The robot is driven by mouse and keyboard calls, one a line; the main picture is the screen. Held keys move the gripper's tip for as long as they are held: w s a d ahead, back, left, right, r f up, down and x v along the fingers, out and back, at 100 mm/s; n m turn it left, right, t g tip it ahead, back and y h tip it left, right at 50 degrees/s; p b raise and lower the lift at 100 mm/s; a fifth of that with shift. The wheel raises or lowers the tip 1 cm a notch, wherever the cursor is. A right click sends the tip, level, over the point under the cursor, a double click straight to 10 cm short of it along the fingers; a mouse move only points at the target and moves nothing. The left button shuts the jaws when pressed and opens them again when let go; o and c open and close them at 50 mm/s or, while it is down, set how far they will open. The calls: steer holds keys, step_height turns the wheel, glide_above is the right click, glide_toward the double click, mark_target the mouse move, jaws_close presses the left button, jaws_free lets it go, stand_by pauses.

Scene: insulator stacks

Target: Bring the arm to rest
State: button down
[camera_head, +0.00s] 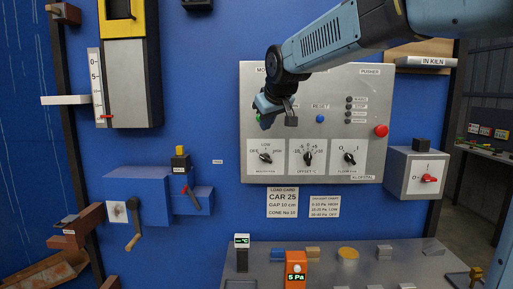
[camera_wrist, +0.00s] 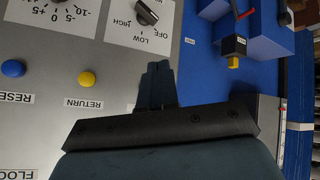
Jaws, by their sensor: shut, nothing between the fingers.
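My arm reaches in from the upper right of the head view. My gripper (camera_head: 272,108) hangs in front of the upper left of the grey control panel (camera_head: 375,92), below the panel's top edge. In the wrist view my gripper (camera_wrist: 158,70) is shut, its fingers together with nothing between them. The fingers point toward the LOW/HIGH/OFF knob (camera_wrist: 146,12) and the panel's edge. I cannot tell whether they touch the panel. A yellow RETURN button (camera_wrist: 87,79) and a blue RESET button (camera_wrist: 14,68) show beside the fingers.
A red button (camera_head: 381,131) is on the panel's right side. A switch box (camera_head: 415,174) stands to its right. A blue crank box (camera_head: 150,190) sticks out at left. Below is a grey bench (camera_head: 330,268) with an orange meter (camera_head: 296,268).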

steer(key=s+d+f+m+g, duration=0.1)
steer(key=s+d+f, duration=0.4)
steer(key=s, duration=0.5)
steer(key=s+d+f+m+g+h, duration=0.1)
steer(key=s+d+f+m, duration=0.2)
steer(key=s+d+f, duration=0.3)
steer(key=s+d+f+m+g+h, duration=0.1)
steer(key=s+d+f, duration=0.4)
steer(key=s, duration=0.9)
steer(key=d+m, duration=0.1)
steer(key=d, duration=0.2)
steer(key=shift+s+d+f+m, duration=0.2)
steer(key=shift+s+m, duration=0.1)
steer(key=shift+m, duration=0.1)
